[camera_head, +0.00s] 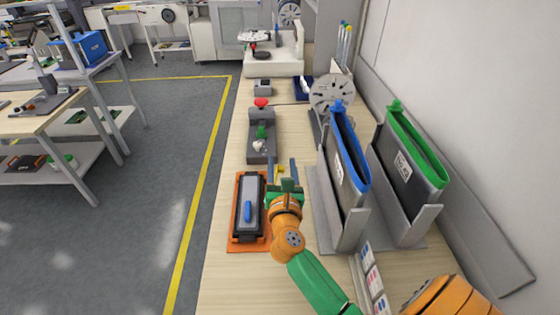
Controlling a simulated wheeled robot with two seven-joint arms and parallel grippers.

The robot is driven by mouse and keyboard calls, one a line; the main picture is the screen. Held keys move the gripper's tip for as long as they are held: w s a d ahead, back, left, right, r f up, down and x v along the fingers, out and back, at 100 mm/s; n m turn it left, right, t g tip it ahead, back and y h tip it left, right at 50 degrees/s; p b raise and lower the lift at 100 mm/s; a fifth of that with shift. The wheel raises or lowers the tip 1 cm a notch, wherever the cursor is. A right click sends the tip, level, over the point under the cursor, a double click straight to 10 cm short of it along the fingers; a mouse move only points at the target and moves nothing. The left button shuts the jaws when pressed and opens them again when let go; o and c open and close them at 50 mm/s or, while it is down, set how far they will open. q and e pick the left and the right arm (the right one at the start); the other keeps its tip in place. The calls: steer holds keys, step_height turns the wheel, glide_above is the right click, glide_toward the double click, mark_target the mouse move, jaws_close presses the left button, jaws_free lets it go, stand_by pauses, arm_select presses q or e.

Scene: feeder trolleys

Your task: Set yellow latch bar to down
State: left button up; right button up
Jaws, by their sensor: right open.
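A small yellow piece, perhaps the yellow latch bar (280,169), shows just beyond my right gripper's palm, between its fingers. It is mostly hidden, so I cannot tell its position or whether the gripper touches it. My right gripper (282,163) is open, its two blue-grey fingers pointing away along the bench. It is beside the upper right corner of a black-and-grey case (249,188) with a blue handle, on an orange base (234,242). My left gripper is out of view.
A grey fixture (261,156) with a red knob and green part stands beyond the case. Blue-rimmed (341,165) and green-rimmed (396,160) feeders stand in grey holders close on the right. A reel (332,92) is behind them. Bare bench (225,285) lies at the front left.

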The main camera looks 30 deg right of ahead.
mark_target(281, 172)
steer(key=f+b, duration=0.2)
steer(key=f, duration=0.1)
steer(key=f+b, duration=0.2)
steer(key=shift+s+a, duration=0.1)
steer(key=shift+s, duration=0.15)
steer(key=shift+w+d, duration=0.2)
steer(key=shift+w, duration=0.15)
steer(key=x, duration=0.6)
steer(key=shift+w+d, duration=0.15)
steer(key=shift+w, duration=0.05)
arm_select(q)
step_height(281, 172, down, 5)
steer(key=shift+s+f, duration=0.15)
arm_select(e)
steer(key=shift+r, duration=0.1)
jaws_close()
steer(key=shift+s, duration=0.1)
